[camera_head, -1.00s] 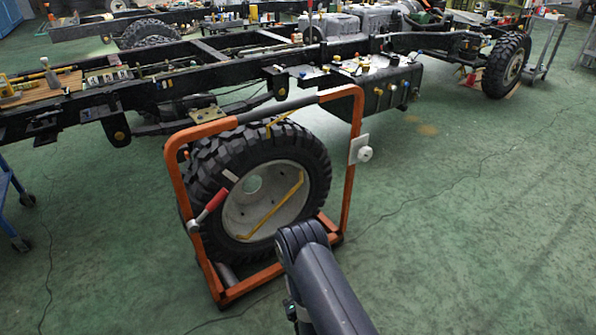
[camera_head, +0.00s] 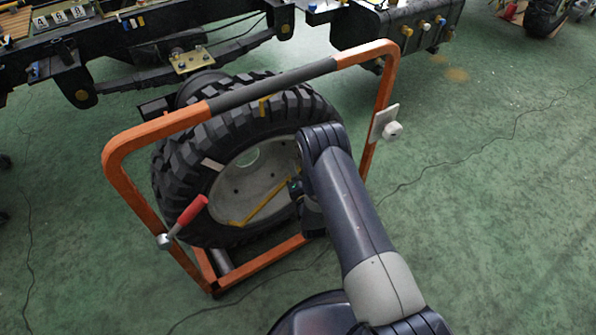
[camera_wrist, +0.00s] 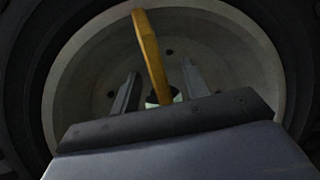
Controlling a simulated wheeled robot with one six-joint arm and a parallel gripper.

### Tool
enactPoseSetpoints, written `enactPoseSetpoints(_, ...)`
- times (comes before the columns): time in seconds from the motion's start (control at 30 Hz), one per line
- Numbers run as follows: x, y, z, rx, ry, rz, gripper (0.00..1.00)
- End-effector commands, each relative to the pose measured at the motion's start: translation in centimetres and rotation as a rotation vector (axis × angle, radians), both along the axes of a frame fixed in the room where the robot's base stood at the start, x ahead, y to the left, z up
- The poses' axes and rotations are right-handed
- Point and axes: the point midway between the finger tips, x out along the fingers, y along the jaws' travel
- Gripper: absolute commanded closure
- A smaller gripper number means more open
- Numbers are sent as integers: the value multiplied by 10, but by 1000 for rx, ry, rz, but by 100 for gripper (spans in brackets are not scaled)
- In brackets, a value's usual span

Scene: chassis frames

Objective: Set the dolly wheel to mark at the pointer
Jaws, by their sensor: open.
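The dolly wheel (camera_head: 175,165) is a black knobbly tyre with a pale rim (camera_head: 235,190), upright in an orange frame (camera_head: 150,133). A white mark (camera_head: 212,164) sits on the tyre's upper left sidewall. A yellow pointer (camera_head: 264,105) hangs from the frame's top bar. A yellow bar (camera_head: 255,210) crosses the rim; it also shows in the wrist view (camera_wrist: 150,50). My gripper (camera_wrist: 160,85) is open in front of the rim. The bar passes between its fingers in that view; contact cannot be told. In the head view my arm hides the rim's right side.
A red-handled lever (camera_head: 188,214) is on the frame's left post. A white plate with a knob (camera_head: 385,125) is on the right post. A truck chassis (camera_head: 130,50) stands close behind the wheel.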

Motion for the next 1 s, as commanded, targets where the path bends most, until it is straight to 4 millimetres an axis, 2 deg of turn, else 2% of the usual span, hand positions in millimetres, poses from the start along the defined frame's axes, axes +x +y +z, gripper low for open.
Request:
enactPoseSetpoints(0.3,3,1,0,0,0,0,57)
enactPoseSetpoints(0.83,3,1,0,0,1,-1,100)
enactPoseSetpoints(1.0,3,1,0,0,1,-1,100)
